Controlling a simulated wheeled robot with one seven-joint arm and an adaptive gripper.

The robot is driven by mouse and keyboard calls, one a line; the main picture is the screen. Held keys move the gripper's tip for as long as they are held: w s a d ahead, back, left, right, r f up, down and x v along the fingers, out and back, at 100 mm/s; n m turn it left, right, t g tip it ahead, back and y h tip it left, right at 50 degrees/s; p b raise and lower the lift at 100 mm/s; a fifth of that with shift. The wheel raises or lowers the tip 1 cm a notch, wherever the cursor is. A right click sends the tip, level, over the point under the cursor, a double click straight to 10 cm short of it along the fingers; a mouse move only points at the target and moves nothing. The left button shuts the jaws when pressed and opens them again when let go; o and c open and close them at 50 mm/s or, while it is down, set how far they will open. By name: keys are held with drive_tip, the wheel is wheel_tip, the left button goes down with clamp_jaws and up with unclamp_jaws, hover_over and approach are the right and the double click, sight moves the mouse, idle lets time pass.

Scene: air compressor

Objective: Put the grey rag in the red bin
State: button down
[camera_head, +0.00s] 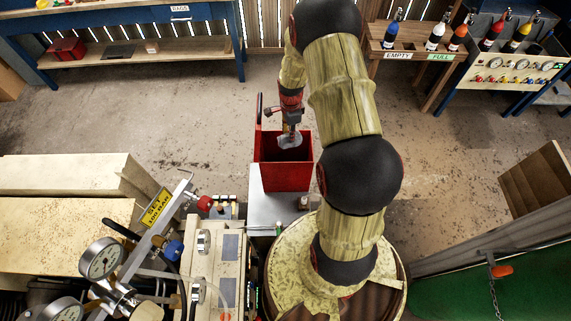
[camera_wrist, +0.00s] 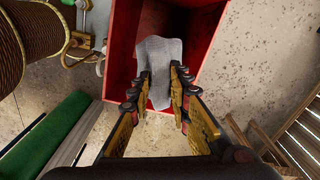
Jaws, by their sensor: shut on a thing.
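The grey rag (camera_wrist: 158,62) is held between the two fingers of my gripper (camera_wrist: 162,82) in the wrist view. In the head view the rag (camera_head: 290,141) hangs below my gripper (camera_head: 289,130), which points down. The red bin (camera_head: 287,178) stands open below. In both views the rag lies over the bin's opening. The wrist view shows the bin's red wall (camera_wrist: 122,45) around the rag, with the fingertips near the bin's near edge. I cannot tell how far the rag is above the bin floor.
A grey stand (camera_head: 270,208) is in front of the bin. Pressure gauges (camera_head: 100,258) and pipes fill the lower left. A blue bench labelled RAGS (camera_head: 180,12) is at the back left. Bottles stand on a rack (camera_head: 410,38) at the back right.

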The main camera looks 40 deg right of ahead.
drive_tip(key=shift+f+b, duration=0.6)
drive_tip(key=shift+f, duration=0.9)
drive_tip(key=c, duration=1.6)
unclamp_jaws()
drive_tip(key=shift+r, duration=0.1)
wheel_tip(320, 180, up, 12)
drive_tip(key=shift+f, duration=0.1)
